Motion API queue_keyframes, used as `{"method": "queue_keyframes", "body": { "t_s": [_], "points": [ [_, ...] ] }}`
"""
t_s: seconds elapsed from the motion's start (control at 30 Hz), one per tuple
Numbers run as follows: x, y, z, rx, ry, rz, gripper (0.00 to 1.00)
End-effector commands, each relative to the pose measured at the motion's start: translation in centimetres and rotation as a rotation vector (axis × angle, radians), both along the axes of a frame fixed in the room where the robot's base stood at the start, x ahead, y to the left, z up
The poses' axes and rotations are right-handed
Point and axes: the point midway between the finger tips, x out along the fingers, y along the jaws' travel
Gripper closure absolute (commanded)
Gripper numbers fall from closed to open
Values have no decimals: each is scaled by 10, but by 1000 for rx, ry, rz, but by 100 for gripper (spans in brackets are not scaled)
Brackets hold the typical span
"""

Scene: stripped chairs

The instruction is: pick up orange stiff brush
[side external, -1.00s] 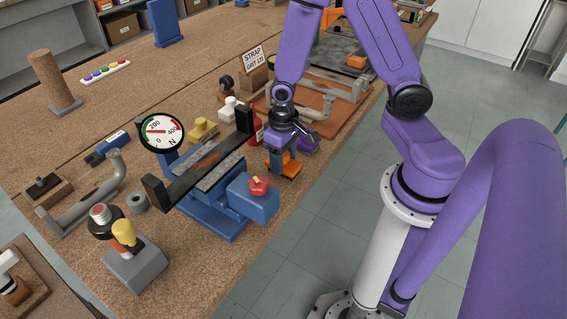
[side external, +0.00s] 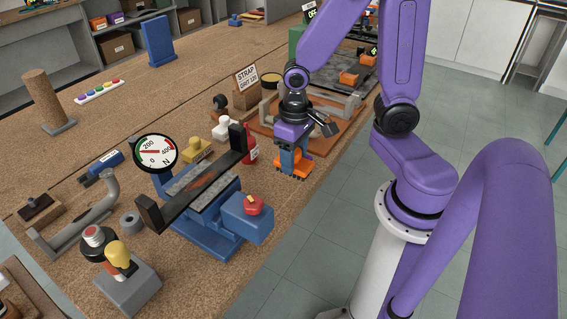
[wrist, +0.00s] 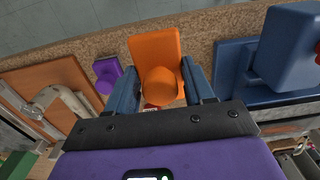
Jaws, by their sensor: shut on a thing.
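The orange stiff brush (wrist: 155,48) has a flat orange block and a rounded knob. In the wrist view the knob sits between the two blue fingers of my gripper (wrist: 161,92), which are shut on it. In the side view my gripper (side external: 293,153) points down by the bench's front edge, with the orange block (side external: 300,169) showing around the fingertips. The fingers hide part of the brush there. I cannot tell whether its underside touches the bench.
A purple brush (wrist: 105,76) stands close by on the left in the wrist view. The blue clamp-like fixture (side external: 205,205) with a red knob and a dial gauge (side external: 155,153) stands beside my gripper. A red bottle (side external: 250,152) is near. The orange board (side external: 325,125) holds grey pipes.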

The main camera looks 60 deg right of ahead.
Motion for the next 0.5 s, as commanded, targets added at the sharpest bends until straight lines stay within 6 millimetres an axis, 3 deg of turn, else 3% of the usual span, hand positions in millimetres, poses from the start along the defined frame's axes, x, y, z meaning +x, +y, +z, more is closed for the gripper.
{"method": "queue_keyframes", "body": {
  "t_s": [0.5],
  "points": [
    [-56, -2, 28, 1, -1, 1, 80]
  ]
}}
